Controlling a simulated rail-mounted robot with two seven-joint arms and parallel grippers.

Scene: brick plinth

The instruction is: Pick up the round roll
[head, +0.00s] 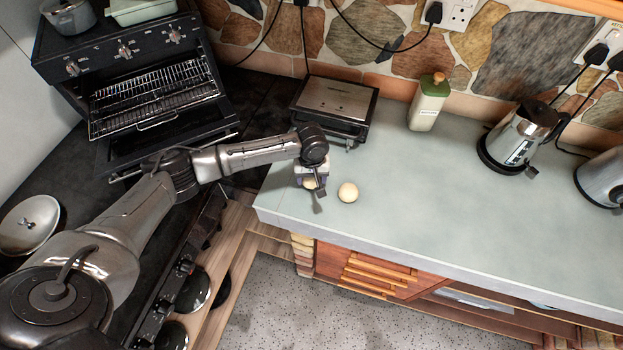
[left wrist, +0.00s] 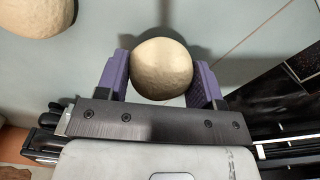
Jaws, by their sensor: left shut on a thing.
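Two pale, round rolls are at the left end of the grey-green counter. My left gripper (head: 313,188) points down at the counter's left end, shut on one roll (head: 309,184). In the left wrist view this roll (left wrist: 161,68) sits between the two purple finger pads of the gripper (left wrist: 162,80). In the head view the gripper hides most of it, and I cannot tell whether it touches the counter. The other roll (head: 348,192) lies loose just to the right, and it shows at the upper left of the left wrist view (left wrist: 38,14). My right gripper is not in view.
A black and silver grill (head: 336,103) stands behind the gripper. A green-topped bottle (head: 428,103) and a kettle (head: 519,137) stand farther right. An open oven (head: 150,95) is at the left. The counter's middle and front are clear.

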